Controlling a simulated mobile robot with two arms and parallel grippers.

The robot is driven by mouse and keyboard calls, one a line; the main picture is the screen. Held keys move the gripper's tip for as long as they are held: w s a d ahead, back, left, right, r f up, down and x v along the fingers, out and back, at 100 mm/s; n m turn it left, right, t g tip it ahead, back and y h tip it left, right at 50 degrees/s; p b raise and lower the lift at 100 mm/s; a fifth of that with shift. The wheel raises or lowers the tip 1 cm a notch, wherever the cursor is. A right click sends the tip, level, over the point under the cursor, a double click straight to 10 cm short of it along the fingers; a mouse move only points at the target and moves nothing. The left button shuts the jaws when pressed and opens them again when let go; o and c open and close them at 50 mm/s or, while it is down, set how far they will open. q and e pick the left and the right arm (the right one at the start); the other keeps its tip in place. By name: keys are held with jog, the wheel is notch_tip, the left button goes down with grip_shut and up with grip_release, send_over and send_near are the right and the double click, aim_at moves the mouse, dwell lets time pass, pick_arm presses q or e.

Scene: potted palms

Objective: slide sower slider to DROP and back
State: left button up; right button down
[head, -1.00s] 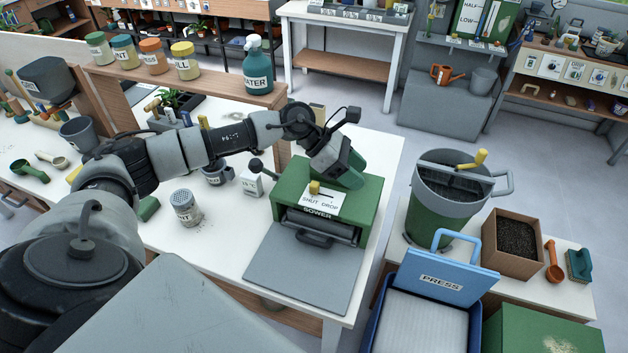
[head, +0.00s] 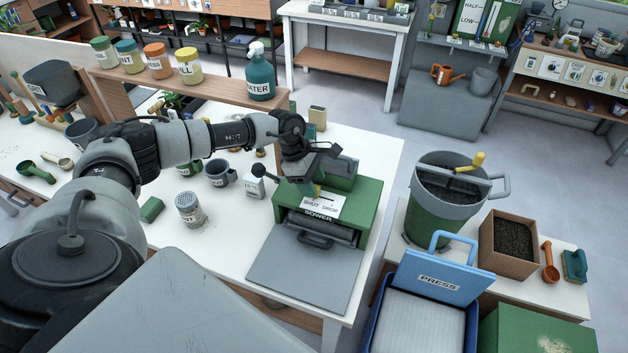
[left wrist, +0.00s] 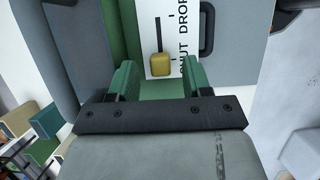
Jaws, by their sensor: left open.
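The green sower (head: 368,208) stands on the white bench, with a white SHUT/DROP label on top. Its yellow slider knob (left wrist: 160,65) shows in the left wrist view at the SHUT end of a dark slot, which runs on toward DROP. In the head view the gripper hides most of the knob. My left gripper (head: 308,190) is over the label from behind and above. In the left wrist view its two green fingers (left wrist: 160,74) are open, with the knob between their tips and a gap on either side. My right gripper is not in view.
A grey plate (head: 305,268) lies before the sower's handled front. A green bucket (head: 430,215) and a blue PRESS bin (head: 437,281) stand right, beyond the bench edge.

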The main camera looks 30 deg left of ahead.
pick_arm(q)
jog(key=shift+d+f, duration=0.25)
jog(key=shift+f, duration=0.35)
grip_shut()
jog(key=d+b, duration=0.1)
jog(key=d, duration=0.1)
jog(key=w+d+b, duration=0.1)
jog(key=d, duration=0.1)
jog(key=shift+w+d, duration=0.15)
jog(key=shift+d, duration=0.5)
jog(key=shift+r, duration=0.1)
grip_release()
